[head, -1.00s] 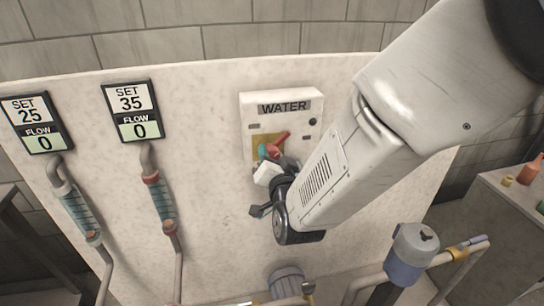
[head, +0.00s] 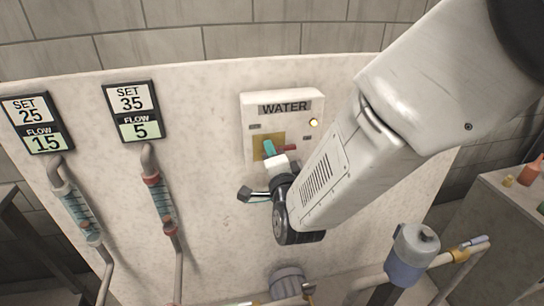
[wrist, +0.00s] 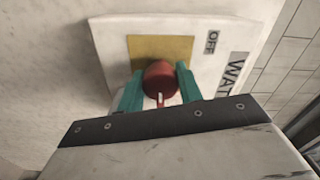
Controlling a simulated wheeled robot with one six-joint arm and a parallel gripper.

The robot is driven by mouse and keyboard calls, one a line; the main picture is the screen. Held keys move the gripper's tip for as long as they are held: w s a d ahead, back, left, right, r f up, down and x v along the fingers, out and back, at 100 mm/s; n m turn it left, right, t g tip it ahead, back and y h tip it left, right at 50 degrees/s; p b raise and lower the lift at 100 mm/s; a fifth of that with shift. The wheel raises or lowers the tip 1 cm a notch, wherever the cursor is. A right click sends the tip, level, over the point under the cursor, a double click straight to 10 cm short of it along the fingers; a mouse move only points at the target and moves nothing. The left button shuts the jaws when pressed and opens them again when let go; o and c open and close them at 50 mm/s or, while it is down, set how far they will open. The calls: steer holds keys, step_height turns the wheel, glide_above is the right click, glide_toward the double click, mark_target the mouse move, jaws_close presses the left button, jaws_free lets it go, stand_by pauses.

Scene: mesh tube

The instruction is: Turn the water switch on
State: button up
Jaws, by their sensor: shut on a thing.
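The white water panel (head: 283,104), labelled WATER, is on the pale wall board, with a yellow plate in its middle. The red switch (head: 290,147) shows at the right of my gripper (head: 269,149) in the head view, its lever pointing right. In the wrist view, the red knob (wrist: 159,76) sits between the two teal fingers of my gripper (wrist: 160,88), which is shut on it. An OFF label is visible beside the plate there. My gripper hides part of the switch.
Two displays hang on the left: SET 25 with FLOW 15 (head: 36,124), and SET 35 with FLOW 5 (head: 132,111). Tubes run down below them. A grey-blue valve (head: 411,255) and pipes stand at the lower right. Open board lies left of the panel.

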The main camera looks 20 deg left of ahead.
stand_by(0.3)
steer(key=o, duration=1)
steer(key=v, duration=0.8)
steer(key=shift+a, duration=0.1)
